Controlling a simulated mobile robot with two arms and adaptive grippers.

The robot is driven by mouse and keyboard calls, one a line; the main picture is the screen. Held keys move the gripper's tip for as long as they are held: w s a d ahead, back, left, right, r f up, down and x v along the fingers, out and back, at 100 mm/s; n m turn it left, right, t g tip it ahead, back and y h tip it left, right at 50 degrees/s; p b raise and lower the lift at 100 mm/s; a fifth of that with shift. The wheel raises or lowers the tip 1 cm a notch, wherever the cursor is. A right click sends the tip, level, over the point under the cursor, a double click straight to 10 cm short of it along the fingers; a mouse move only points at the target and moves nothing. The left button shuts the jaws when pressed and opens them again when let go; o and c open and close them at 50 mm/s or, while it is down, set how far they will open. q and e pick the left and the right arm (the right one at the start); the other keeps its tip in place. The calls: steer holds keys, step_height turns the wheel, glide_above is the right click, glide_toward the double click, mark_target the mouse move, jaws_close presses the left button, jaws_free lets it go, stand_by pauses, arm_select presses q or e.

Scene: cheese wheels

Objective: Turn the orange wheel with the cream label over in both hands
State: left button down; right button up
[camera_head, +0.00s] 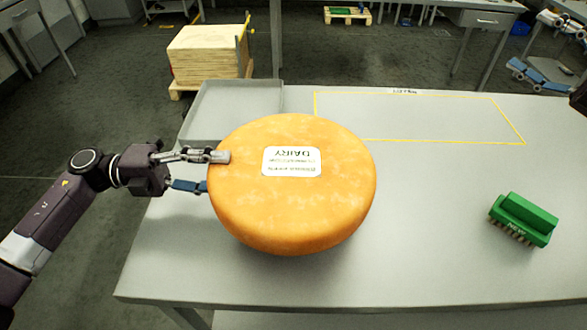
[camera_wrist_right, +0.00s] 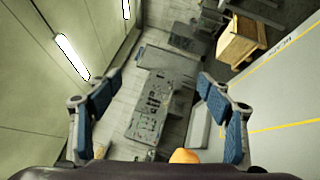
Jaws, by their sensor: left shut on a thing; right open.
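The orange wheel (camera_head: 290,215) is at the table's left part in the head view, its broad face with the cream label (camera_head: 291,161) up. The label's print reads upside down. My left gripper (camera_head: 217,172) is shut on the wheel's left rim, one finger over the top face and the other lower at the side. Whether the wheel's underside touches the table is hidden. My right gripper (camera_head: 530,45) is open and empty at the far upper right, well apart from the wheel. Its spread fingers show in the right wrist view (camera_wrist_right: 160,95), with a bit of orange (camera_wrist_right: 185,156) at the bottom.
The grey table (camera_head: 430,220) carries a green brush (camera_head: 524,219) at the right. A yellow outlined area (camera_head: 420,117) at the back is empty. A shallow grey tray (camera_head: 230,105) lies behind the wheel. A pallet with stacked boards (camera_head: 207,55) stands on the floor beyond.

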steer(key=shift+s+a+f+n+g+y, duration=1.15)
steer(key=shift+s+a+f+g, duration=1.8)
steer(key=shift+a, duration=2.4)
steer(key=shift+s+a+f+n+g+y, duration=1.15)
steer(key=shift+s+a+f+g, duration=1.85)
steer(key=shift+a, duration=2.35)
steer(key=shift+s+a+f+n+g+y, duration=0.7)
steer(key=shift+s+a+f+n+g, duration=1.3)
steer(key=shift+a+f, duration=2.6)
steer(key=shift+s+a+r+m+t, duration=0.3)
steer(key=shift+a+r+m, duration=0.2)
steer(key=shift+a+r, duration=0.3)
steer(key=shift+c, duration=0.4)
jaws_close()
